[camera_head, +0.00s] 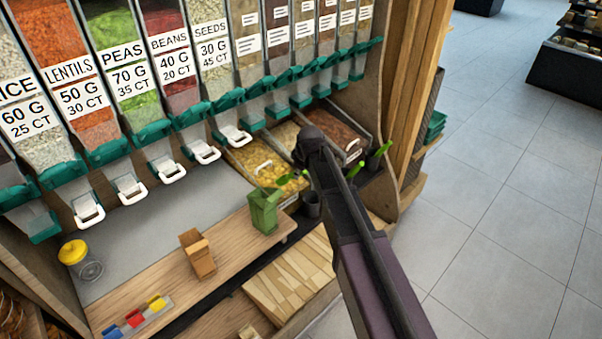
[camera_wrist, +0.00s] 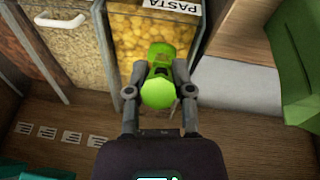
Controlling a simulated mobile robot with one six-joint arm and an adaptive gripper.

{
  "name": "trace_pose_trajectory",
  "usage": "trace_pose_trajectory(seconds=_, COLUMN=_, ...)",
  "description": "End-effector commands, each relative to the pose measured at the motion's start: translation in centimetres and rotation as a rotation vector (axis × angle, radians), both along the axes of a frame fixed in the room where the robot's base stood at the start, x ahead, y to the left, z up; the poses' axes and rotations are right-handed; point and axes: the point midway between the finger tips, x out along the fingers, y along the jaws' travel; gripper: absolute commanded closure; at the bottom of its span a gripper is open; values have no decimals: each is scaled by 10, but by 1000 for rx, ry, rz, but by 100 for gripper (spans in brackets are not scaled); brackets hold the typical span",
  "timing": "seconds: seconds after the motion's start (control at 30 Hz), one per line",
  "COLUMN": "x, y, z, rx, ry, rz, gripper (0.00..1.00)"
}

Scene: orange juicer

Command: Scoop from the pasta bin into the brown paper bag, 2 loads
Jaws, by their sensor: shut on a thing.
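The pasta bin (camera_head: 246,155) is an open bin of yellow pasta below the dispensers; in the wrist view, its pasta (camera_wrist: 127,38) shows beneath an upside-down PASTA label. My gripper (camera_wrist: 158,93) is shut on a green scoop (camera_wrist: 157,91), over the front part of the bin. The scoop's far end overlaps the pasta in the picture; I cannot tell how deep it is or whether it is loaded. The scoop's green edge also shows in the head view (camera_head: 284,180); my arm hides the gripper's jaws there. The brown paper bag (camera_head: 203,262) stands upright on the wooden counter, left of the bin.
A green bag (camera_head: 263,213) stands between the brown bag and the pasta bin. A bin of reddish-brown food (camera_head: 338,131) lies to the right, with other green handles near it. Dispensers (camera_head: 129,83) line the back.

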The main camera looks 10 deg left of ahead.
Motion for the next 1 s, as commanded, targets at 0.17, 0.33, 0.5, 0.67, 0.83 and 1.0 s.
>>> trace_pose_trajectory(seconds=0.17, x=3, y=3, z=-11, rx=-10, ry=9, rz=1, gripper=100)
trace_pose_trajectory(seconds=0.33, x=5, y=6, z=-18, rx=-20, ry=17, rz=1, gripper=100)
trace_pose_trajectory(seconds=0.5, x=7, y=9, z=-26, rx=-30, ry=24, rz=1, gripper=100)
trace_pose_trajectory(seconds=0.67, x=9, y=11, z=-33, rx=-39, ry=31, rz=1, gripper=100)
trace_pose_trajectory(seconds=0.83, x=9, y=13, z=-41, rx=-45, ry=37, rz=0, gripper=100)
trace_pose_trajectory(seconds=1.0, x=10, y=13, z=-50, rx=-46, ry=36, rz=0, gripper=100)
